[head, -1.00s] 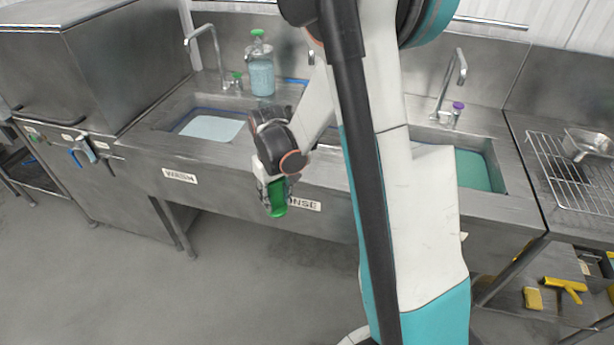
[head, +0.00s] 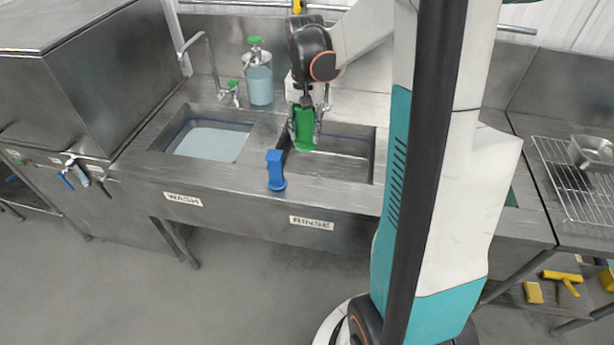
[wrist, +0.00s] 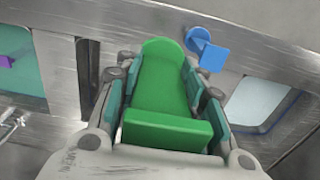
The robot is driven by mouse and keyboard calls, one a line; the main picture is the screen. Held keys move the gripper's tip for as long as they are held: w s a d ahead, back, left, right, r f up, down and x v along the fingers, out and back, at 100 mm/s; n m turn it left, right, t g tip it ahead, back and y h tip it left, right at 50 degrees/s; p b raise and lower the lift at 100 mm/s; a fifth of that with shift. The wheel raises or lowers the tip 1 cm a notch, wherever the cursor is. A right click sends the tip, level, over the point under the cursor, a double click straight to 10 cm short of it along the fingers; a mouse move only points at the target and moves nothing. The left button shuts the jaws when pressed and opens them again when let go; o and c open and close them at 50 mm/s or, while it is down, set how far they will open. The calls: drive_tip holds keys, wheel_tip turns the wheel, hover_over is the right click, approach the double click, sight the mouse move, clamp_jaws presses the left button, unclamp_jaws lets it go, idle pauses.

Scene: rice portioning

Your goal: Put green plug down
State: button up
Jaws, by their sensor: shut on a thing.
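The green plug (head: 305,128) is held in my gripper (head: 304,122) over the left part of the rinse sink (head: 350,145) in the head view. In the wrist view, my gripper (wrist: 165,95) has its fingers on both sides of the green plug (wrist: 163,85), which fills the space between them. The plug appears apart from the surface below, but its exact height is hard to tell. A blue plug (head: 275,168) with a square top sits at the sink's front rim; it also shows in the wrist view (wrist: 208,50).
The wash sink (head: 210,143) with pale water is at left. A soap bottle (head: 259,78) stands behind it. A wire rack (head: 580,185) with a metal pan (head: 592,152) is at right. The front rim right of the blue plug is clear.

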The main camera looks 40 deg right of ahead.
sight(306, 141)
wheel_tip(306, 141, down, 19)
drive_tip(key=b, duration=0.3)
drive_tip(key=shift+r+b, duration=0.1)
drive_tip(key=shift+b, duration=0.2)
drive_tip(key=shift+f, duration=0.2)
drive_tip(key=o, duration=1.1)
drive_tip(key=shift+o, duration=0.4)
drive_tip(key=shift+r, duration=0.15)
drive_tip(key=shift+r, duration=0.35)
wheel_tip(306, 141, up, 11)
drive_tip(key=shift+r+p, duration=0.2)
drive_tip(key=shift+p, duration=1.05)
